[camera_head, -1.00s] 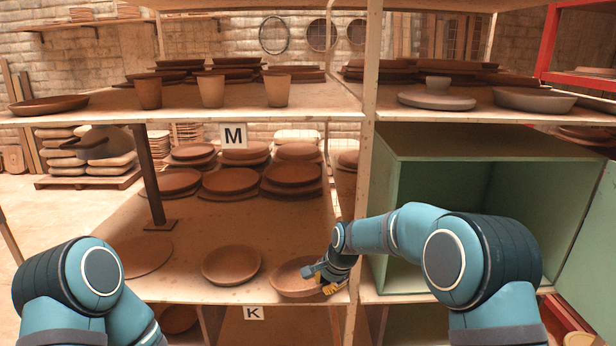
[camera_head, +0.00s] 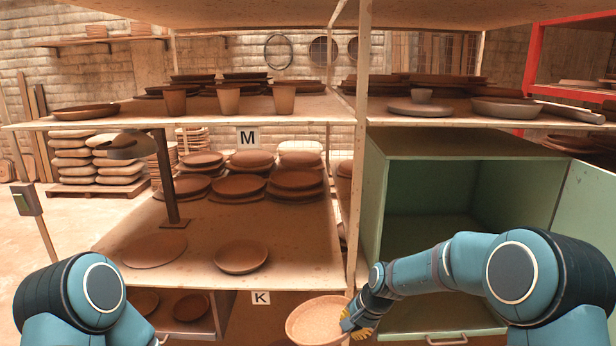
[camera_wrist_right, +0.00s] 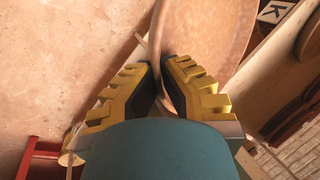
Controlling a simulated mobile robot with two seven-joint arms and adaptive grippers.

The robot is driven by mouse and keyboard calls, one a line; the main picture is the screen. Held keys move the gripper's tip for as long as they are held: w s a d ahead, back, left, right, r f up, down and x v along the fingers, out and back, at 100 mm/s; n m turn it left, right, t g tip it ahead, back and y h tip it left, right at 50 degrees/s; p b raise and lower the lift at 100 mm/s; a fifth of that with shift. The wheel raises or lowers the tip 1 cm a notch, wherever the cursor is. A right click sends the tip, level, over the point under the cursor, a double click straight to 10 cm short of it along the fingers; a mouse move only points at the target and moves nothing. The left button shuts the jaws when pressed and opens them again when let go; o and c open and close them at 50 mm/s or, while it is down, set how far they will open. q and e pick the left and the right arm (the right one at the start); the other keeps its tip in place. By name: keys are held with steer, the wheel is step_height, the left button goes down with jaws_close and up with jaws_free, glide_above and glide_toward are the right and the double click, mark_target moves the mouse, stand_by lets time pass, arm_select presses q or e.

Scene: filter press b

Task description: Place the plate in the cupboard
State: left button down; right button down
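A round terracotta plate (camera_head: 314,318) is in my right gripper (camera_head: 358,318), held by its rim in front of the shelf, below the level of the K board. In the right wrist view the yellow-padded fingers (camera_wrist_right: 163,85) close on the rim of the plate (camera_wrist_right: 212,40). The green cupboard (camera_head: 374,205) stands open on the right, with its door (camera_head: 590,215) swung out to the right. Its inside looks empty where I can see it. My left gripper is not in view; only my left arm shows at the lower left.
Another plate (camera_head: 241,257) and a flat disc (camera_head: 153,250) lie on the middle shelf (camera_head: 300,265), with stacked plates behind. A wooden post (camera_head: 357,150) divides this shelf from the cupboard. A lamp (camera_head: 167,180) stands on the left.

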steer(key=s+d+f+n+g, duration=0.1)
steer(key=s+d+f+n, duration=0.1)
steer(key=s, duration=0.7)
steer(key=s+d+f+n+g, duration=0.1)
steer(key=s+d+f+n, duration=0.1)
steer(key=s+d+n, duration=0.3)
steer(key=s, duration=0.3)
steer(key=shift+s+g+y, duration=0.3)
steer(key=shift+s+y, duration=0.1)
steer(key=shift+d, duration=0.2)
